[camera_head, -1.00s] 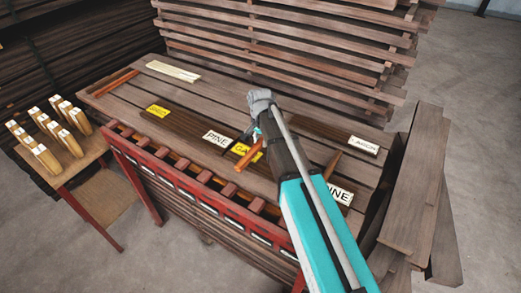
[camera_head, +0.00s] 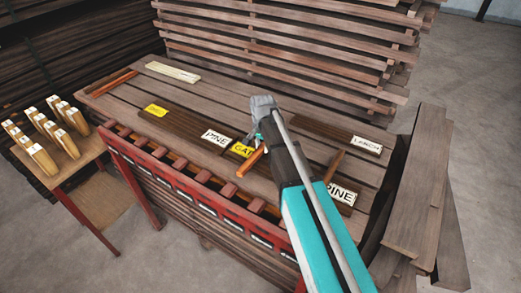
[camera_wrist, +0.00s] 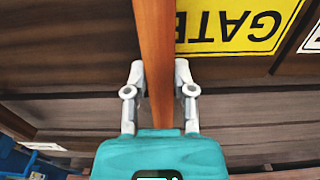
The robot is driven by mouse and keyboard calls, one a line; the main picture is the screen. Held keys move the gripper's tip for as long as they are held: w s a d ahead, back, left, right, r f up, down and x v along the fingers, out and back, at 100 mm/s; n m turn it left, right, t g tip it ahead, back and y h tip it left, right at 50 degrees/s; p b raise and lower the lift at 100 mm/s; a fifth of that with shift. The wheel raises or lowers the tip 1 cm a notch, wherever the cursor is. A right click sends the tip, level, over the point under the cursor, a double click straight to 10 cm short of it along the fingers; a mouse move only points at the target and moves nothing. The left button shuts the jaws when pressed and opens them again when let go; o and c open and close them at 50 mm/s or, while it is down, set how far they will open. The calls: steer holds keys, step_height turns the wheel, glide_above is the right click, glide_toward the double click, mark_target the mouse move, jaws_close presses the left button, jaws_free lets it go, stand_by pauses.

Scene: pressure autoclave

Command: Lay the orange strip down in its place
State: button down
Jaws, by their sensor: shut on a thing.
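The orange strip (camera_head: 250,160) is long, narrow and wooden. My gripper (camera_head: 259,139) is shut on it over the middle of the plank table, partly hidden behind my own arm in the head view. In the wrist view the strip (camera_wrist: 155,45) runs upright between the two fingers of my gripper (camera_wrist: 160,78). It passes beside a yellow GATE label (camera_wrist: 228,28) and covers part of the surface there. Whether the strip touches the surface below cannot be told. The yellow GATE label (camera_head: 242,150) also shows beside the strip in the head view.
The plank table (camera_head: 215,92) holds dark boards with PINE (camera_head: 215,138) and LARCH (camera_head: 367,144) labels. A similar orange-brown strip (camera_head: 112,83) lies at the far left. Pale strips (camera_head: 172,72) lie behind. A red slotted rail (camera_head: 190,172) runs along the front. Stacked planks (camera_head: 290,50) stand behind.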

mark_target(263, 147)
steer(key=shift+f, duration=0.15)
steer(key=shift+c, duration=2.2)
jaws_free()
step_height(263, 147, up, 12)
steer(key=p, duration=1.2)
steer(key=shift+s+d, duration=0.1)
steer(key=s+d+n, duration=0.6)
steer(key=s+d, duration=0.8)
steer(key=s, duration=0.4)
steer(key=shift+s+n, duration=0.4)
